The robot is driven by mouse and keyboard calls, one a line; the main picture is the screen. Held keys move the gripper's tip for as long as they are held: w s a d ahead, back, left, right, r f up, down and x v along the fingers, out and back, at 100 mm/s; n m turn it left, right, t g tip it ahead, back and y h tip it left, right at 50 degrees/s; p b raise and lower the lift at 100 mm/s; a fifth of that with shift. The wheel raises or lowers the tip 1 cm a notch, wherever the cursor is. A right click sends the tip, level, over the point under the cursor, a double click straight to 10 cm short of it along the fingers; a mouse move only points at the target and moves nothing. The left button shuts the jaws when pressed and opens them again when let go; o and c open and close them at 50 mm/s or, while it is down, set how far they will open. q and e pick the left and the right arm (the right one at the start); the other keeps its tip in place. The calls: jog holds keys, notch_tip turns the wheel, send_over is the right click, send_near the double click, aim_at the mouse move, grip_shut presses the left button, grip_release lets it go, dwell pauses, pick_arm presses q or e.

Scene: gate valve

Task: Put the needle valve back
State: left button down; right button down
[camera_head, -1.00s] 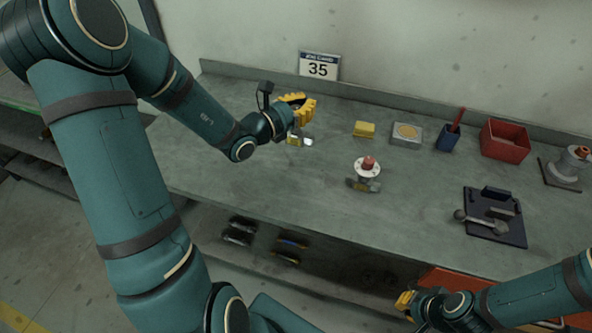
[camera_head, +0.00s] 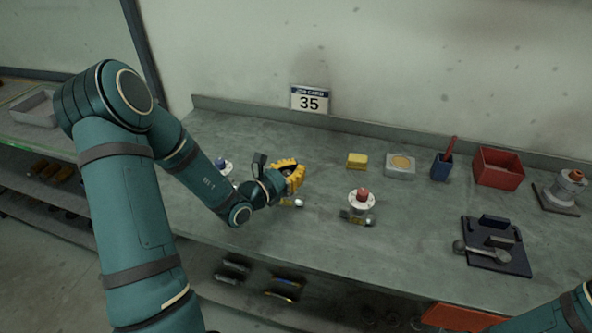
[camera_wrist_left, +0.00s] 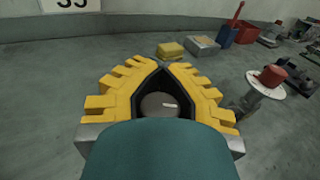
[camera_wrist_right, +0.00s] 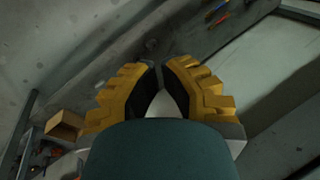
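A small brass-coloured valve with a silver end (camera_head: 290,203), which I take for the needle valve, hangs under my left gripper (camera_head: 291,177) above the bench. The left gripper's yellow fingers close around it. In the left wrist view the tips of the left gripper (camera_wrist_left: 164,65) meet, and a grey rounded part shows between the pads; the rest is hidden. My right gripper shows only in its own wrist view (camera_wrist_right: 160,68). Its tips are nearly together, with nothing seen held.
A red-topped flanged valve (camera_head: 361,202) stands to the right. A blue-topped one (camera_head: 221,166) is partly behind my left arm. Behind are a yellow block (camera_head: 357,160), a grey box (camera_head: 400,166), a blue cup (camera_head: 441,168) and a red bin (camera_head: 498,169). A dark tool board (camera_head: 510,258) lies at right.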

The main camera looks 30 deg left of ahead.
pick_arm(q)
jog(key=shift+r, duration=0.15)
jog(key=c, duration=1.6)
grip_release()
jog(key=shift+f, duration=0.2)
jog(key=o, duration=0.5)
jog(key=shift+c, duration=0.2)
jog(key=shift+r, duration=0.1)
jog(key=shift+s+r, duration=0.1)
jog(key=shift+s, duration=0.1)
jog(key=v, duration=1.1)
jog(key=shift+s+p, duration=0.35)
jog(key=shift+p, duration=0.1)
jog(key=shift+a, duration=0.1)
